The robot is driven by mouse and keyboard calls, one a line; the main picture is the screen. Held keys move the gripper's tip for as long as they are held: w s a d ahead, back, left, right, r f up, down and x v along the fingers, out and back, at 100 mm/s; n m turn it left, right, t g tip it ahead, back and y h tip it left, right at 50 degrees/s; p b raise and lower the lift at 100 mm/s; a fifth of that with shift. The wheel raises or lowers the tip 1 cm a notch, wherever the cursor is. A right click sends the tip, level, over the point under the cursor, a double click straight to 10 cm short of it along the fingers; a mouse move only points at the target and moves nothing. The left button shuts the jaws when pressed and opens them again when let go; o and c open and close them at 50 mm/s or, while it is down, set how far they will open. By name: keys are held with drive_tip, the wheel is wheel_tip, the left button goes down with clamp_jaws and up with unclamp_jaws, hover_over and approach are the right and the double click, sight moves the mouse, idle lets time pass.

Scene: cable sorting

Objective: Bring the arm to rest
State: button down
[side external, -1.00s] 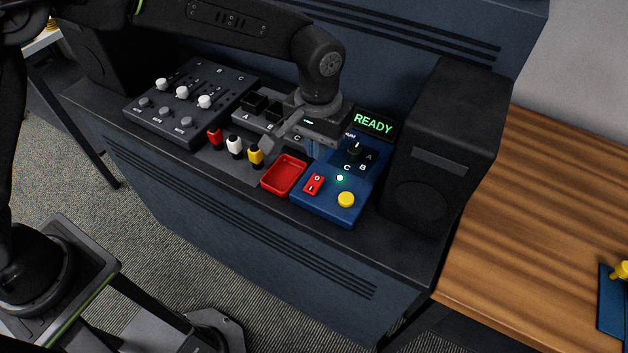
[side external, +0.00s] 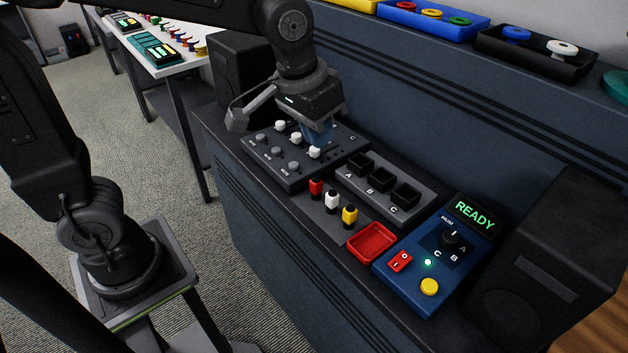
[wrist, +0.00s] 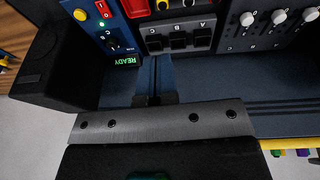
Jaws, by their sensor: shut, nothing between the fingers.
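My gripper (side external: 318,138) hangs over the back right part of the grey slider panel (side external: 265,168) in the side view. Its blue fingers are shut and hold nothing. One white slider cap shows just below the fingertips; I cannot tell the exact gap. In the wrist view the closed fingers (wrist: 153,97) appear over the dark blue back of the desk. My arm reaches in from the upper left.
Black speakers (side external: 545,250) flank the desk. Coloured bins (side external: 452,32) line the back shelf.

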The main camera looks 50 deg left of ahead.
drive_tip(key=s+a+t, duration=0.2)
drive_tip(key=s+a, duration=0.6)
drive_tip(key=s, duration=0.4)
drive_tip(key=shift+s+t+y, duration=0.2)
drive_tip(key=shift+t+y, duration=0.1)
drive_tip(key=shift+r, duration=0.1)
drive_tip(key=w+d+f+n+g, duration=0.2)
drive_tip(key=w+d+n+g, duration=0.1)
drive_tip(key=w+d+n, duration=1.15)
drive_tip(key=w+d+f+n+g, duration=0.1)
drive_tip(key=w+d+f+n, duration=0.2)
drive_tip(key=d, duration=0.5)
drive_tip(key=shift+w+d+f, duration=0.25)
drive_tip(key=shift+w+f, duration=0.25)
drive_tip(key=shift+f, duration=0.4)
drive_tip(key=shift+n, duration=0.25)
